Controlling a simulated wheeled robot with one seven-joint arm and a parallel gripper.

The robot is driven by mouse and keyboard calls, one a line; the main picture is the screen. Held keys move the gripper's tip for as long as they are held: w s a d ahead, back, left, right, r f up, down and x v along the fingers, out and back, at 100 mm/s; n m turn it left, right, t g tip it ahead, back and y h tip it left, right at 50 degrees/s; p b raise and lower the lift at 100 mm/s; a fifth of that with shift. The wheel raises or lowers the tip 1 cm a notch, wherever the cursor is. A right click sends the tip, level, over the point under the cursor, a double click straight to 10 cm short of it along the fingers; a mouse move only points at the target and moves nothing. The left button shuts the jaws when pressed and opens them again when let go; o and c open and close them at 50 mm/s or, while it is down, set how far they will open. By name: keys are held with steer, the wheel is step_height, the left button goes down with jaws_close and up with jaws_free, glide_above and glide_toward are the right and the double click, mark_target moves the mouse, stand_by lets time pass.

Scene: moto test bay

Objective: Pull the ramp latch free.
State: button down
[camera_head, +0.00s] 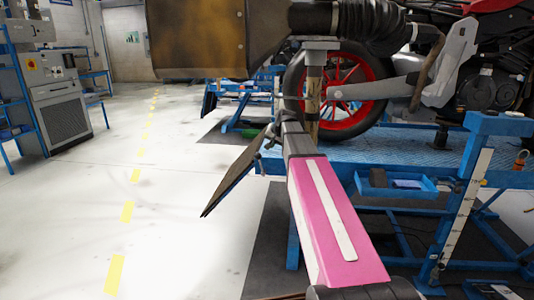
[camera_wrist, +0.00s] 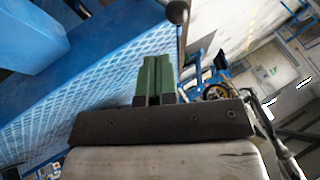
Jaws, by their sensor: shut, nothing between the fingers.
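In the wrist view, my gripper (camera_wrist: 157,60) has its two green fingers together with nothing between them. A dark ball knob (camera_wrist: 178,12) on a thin upright rod shows just beyond the fingertips, slightly to their right. It may be the ramp latch, but I cannot be sure. The fingers look apart from the knob. The blue tread-plate lift table (camera_wrist: 85,110) lies to the left of the fingers. In the head view, a dark tilted panel (camera_head: 236,175), possibly the ramp, hangs at the table's near left end. I cannot make out the latch or my fingers there.
A motorcycle with a red-rimmed wheel (camera_head: 345,95) stands on the blue lift table (camera_head: 420,145). A small blue tray (camera_head: 395,185) hangs at its side, left of a blue upright frame (camera_head: 465,200). A grey cabinet (camera_head: 60,110) stands far left. The floor between is open.

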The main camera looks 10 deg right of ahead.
steer(key=x, duration=0.9)
steer(key=shift+w+f, duration=0.25)
steer(key=shift+f, duration=0.05)
steer(key=shift+a, duration=0.2)
